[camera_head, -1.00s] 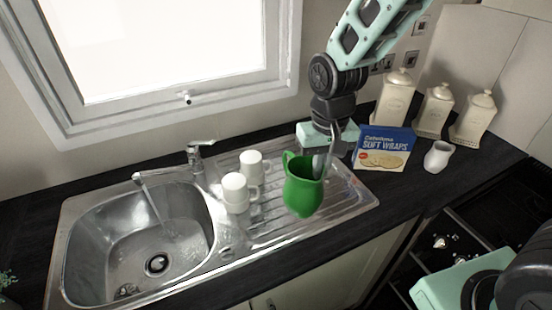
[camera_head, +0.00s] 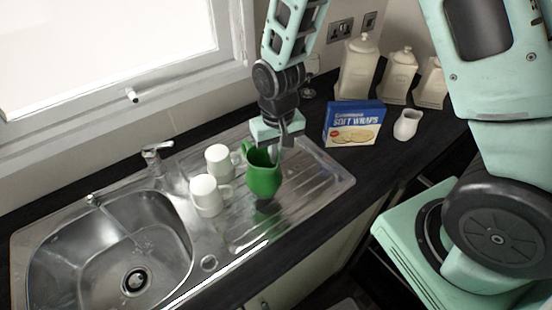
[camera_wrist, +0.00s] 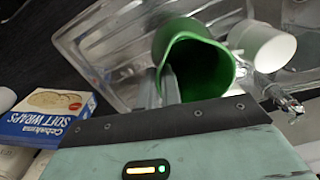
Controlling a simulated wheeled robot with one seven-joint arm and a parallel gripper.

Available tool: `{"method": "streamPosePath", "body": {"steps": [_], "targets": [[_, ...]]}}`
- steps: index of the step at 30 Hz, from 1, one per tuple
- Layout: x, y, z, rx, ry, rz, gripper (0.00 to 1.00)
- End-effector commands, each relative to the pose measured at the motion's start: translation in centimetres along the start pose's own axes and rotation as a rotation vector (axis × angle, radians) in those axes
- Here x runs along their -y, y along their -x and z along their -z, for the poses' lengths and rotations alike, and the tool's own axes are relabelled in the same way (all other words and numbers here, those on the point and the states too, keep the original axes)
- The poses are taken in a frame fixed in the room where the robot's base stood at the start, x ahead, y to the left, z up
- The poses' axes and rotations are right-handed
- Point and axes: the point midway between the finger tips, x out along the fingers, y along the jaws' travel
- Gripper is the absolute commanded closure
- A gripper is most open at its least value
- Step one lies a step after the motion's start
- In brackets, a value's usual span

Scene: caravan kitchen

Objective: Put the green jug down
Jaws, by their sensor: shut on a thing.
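The green jug (camera_head: 264,178) is upright over the ribbed drainboard (camera_head: 318,180) of the sink, just right of two white mugs. My gripper (camera_head: 282,146) is shut on the jug's right-hand rim and wall, reaching down from above. A dark patch lies under the jug; I cannot tell whether its base touches the metal. In the wrist view, the open mouth of the jug (camera_wrist: 203,68) faces the camera, and my gripper's fingers (camera_wrist: 168,86) are at its rim.
White mugs stand at the front (camera_head: 206,196) and back (camera_head: 219,161), close left of the jug. The sink bowl (camera_head: 110,250) is farther left. A soft wraps box (camera_head: 354,124), a small white jug (camera_head: 407,124) and cream canisters (camera_head: 358,68) stand right. The drainboard's right part is clear.

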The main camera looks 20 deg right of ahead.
Motion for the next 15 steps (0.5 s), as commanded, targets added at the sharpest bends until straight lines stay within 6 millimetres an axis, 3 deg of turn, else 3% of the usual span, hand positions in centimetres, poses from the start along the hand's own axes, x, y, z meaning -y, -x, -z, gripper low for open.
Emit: {"method": "streamPosePath", "body": {"steps": [7, 15], "targets": [[-0.1, -2.9, 0.0, 0.003, 0.000, -0.001, 1.00], [-0.1, -3.2, 0.0, 0.000, 0.000, 0.000, 1.00]]}}
